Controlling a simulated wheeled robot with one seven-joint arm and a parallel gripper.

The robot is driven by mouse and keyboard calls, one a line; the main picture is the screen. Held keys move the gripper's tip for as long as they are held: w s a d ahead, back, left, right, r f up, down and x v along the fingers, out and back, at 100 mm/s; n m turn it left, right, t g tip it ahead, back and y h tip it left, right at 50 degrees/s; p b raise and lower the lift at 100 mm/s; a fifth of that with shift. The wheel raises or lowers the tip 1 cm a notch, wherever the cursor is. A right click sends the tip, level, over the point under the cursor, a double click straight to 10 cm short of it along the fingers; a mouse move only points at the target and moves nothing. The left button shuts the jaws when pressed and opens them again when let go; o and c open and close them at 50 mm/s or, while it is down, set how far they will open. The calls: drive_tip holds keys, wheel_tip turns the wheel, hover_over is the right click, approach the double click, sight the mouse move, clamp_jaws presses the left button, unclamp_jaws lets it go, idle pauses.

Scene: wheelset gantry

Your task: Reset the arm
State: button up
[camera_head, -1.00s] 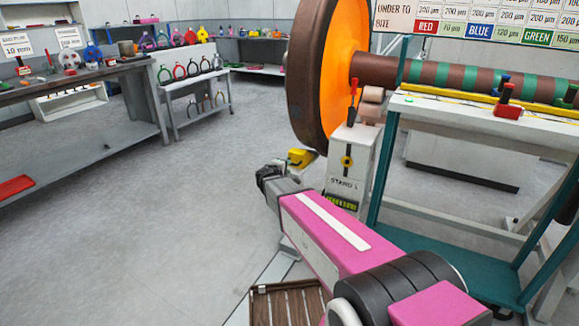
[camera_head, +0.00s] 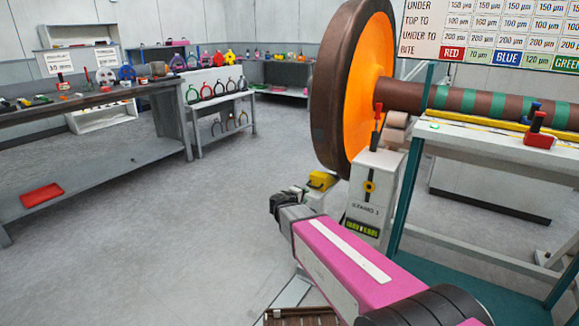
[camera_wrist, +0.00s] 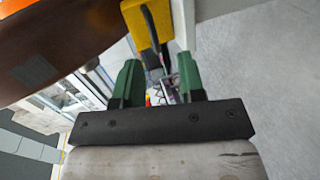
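My pink and grey arm (camera_head: 345,262) reaches forward from the bottom right of the head view. My gripper (camera_head: 279,203) is at its far end, low beside the base of the white stand, and looks small there. In the wrist view its two green fingers (camera_wrist: 158,72) stand apart with nothing held between them. A yellow block (camera_wrist: 146,22) with a dark curved part shows beyond the fingertips. A yellow part (camera_head: 322,180) also shows just beyond the gripper in the head view. I cannot tell whether the gripper touches it.
The wheel (camera_head: 352,90) with orange face and its axle (camera_head: 480,103) stand on the right, above the white stand (camera_head: 372,190). A teal-legged table (camera_head: 500,145) is beside them. A workbench (camera_head: 90,100) and tool rack (camera_head: 222,100) stand left. The floor (camera_head: 180,230) between is clear.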

drive_tip(key=s+d+f+m+g+y, duration=0.2)
drive_tip(key=s+d+f+m+g, duration=0.25)
drive_tip(key=s, duration=0.35)
drive_tip(key=s+d+f+m+g+y, duration=0.2)
drive_tip(key=s+d+f+m+g, duration=0.15)
drive_tip(key=s+d+g, duration=0.35)
drive_tip(key=s+a+m+y, duration=0.2)
drive_tip(key=s+a+y, duration=0.1)
drive_tip(key=s+y, duration=0.2)
drive_tip(key=s, duration=0.2)
drive_tip(key=shift+s+f, duration=0.4)
